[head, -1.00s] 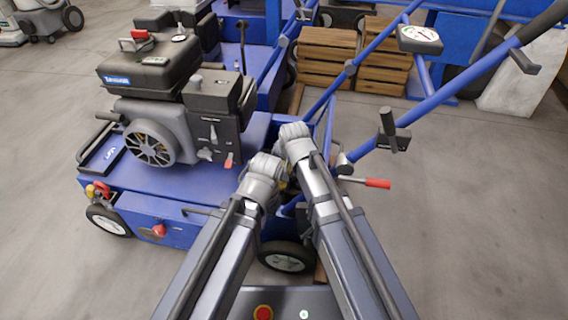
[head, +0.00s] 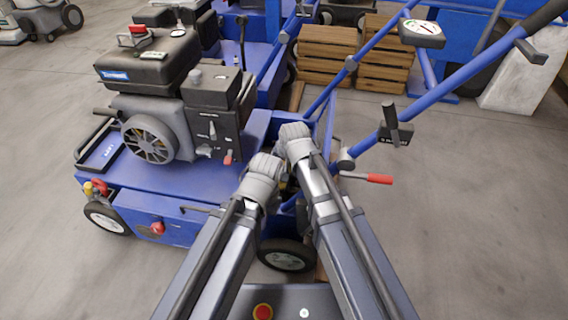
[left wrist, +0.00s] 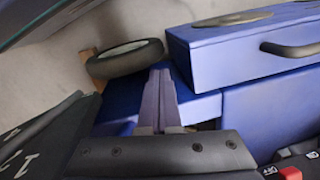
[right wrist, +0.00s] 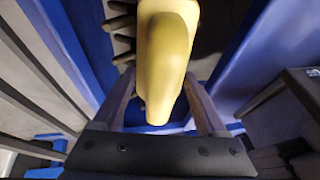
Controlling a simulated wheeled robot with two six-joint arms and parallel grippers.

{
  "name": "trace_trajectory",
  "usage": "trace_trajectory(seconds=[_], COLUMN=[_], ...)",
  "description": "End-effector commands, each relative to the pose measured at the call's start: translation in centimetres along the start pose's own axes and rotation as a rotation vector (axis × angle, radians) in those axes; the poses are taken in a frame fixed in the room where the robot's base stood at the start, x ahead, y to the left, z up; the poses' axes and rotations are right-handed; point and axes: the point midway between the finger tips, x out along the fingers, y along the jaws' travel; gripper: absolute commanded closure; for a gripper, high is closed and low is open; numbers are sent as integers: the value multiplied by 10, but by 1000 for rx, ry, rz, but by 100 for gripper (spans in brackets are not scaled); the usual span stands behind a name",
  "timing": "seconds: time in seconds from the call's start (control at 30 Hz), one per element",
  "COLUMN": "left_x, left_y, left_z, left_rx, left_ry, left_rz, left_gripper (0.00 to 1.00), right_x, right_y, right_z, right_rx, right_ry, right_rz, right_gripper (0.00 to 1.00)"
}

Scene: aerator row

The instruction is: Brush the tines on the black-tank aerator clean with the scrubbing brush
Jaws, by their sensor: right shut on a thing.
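The black-tank aerator is a blue machine (head: 165,195) with a black tank (head: 145,66) on its engine, left of centre in the head view. Both my arms reach to its rear side. My left gripper (left wrist: 160,72) is shut and empty beside the blue body. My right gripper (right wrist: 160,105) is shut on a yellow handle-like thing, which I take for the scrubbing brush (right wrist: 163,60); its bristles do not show. Dark prongs (right wrist: 121,30), apparently tines, show just beyond its left side; I cannot tell whether they touch. The wrists hide the fingers and brush in the head view.
A blue handlebar (head: 440,98) with a gauge (head: 423,34) and a red-gripped lever (head: 379,178) stand right of my arms. A blue box with a handle (left wrist: 245,45) lies near my left gripper. Wooden crates (head: 385,58) are behind. Floor at right is clear.

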Motion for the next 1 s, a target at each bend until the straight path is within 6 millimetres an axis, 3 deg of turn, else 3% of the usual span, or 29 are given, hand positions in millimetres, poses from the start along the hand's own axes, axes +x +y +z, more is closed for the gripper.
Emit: trace_trajectory(seconds=[1.0], left_x=[12], left_y=[1], left_z=[-1], left_rx=[0], left_ry=[0], left_rz=[0], left_gripper=[100], right_x=[11], right_y=[2], right_z=[4], right_rx=[0], right_ry=[0], right_rz=[0], right_gripper=[70])
